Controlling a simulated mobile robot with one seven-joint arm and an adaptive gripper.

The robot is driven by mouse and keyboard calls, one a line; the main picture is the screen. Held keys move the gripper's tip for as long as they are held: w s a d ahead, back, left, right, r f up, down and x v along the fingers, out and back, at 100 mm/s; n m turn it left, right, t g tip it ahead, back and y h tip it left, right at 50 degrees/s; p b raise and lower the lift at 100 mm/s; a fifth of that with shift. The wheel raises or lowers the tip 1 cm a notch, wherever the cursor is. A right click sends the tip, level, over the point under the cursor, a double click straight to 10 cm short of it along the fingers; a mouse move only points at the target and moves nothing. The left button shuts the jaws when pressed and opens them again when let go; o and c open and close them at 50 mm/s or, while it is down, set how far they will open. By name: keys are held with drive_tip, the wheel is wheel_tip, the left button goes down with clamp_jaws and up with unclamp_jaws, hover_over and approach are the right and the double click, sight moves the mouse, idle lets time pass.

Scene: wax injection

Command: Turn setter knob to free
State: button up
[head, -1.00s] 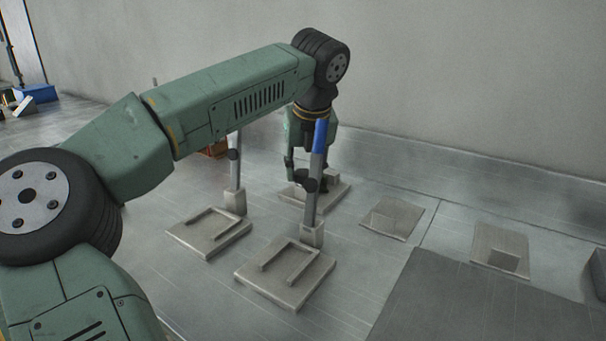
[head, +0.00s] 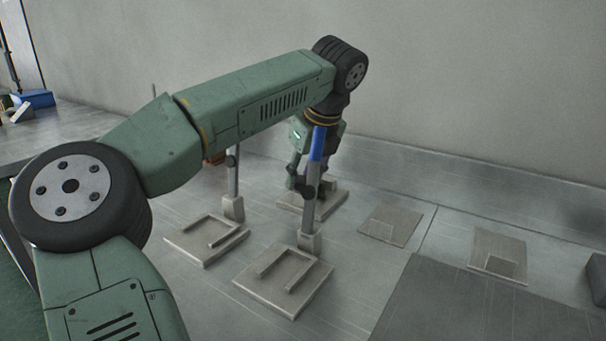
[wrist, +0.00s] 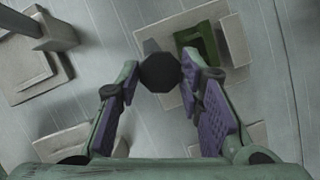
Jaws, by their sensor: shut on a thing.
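The black faceted setter knob (wrist: 160,72) is in the upper middle of the wrist view, between my fingertips. My gripper (wrist: 160,68) is shut on it, its purple-padded fingers on either side. In the head view my gripper (head: 313,188) points down at the far stand (head: 335,203), partly behind a blue-topped post (head: 317,148). That post hides much of the fingers and the knob there. I cannot read any marking or setting on the knob.
Two nearer stands, a left one (head: 190,243) and a front one (head: 290,298), carry upright posts close to my arm. Flat plates (head: 390,226) and (head: 497,255) lie to the right. A dark mat (head: 470,310) covers the front right. A wall stands behind.

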drive_tip(key=o, duration=1.2)
drive_tip(key=shift+c, duration=0.2)
drive_tip(key=v, duration=0.7)
drive_tip(key=shift+r, duration=0.3)
drive_tip(key=shift+d, duration=0.1)
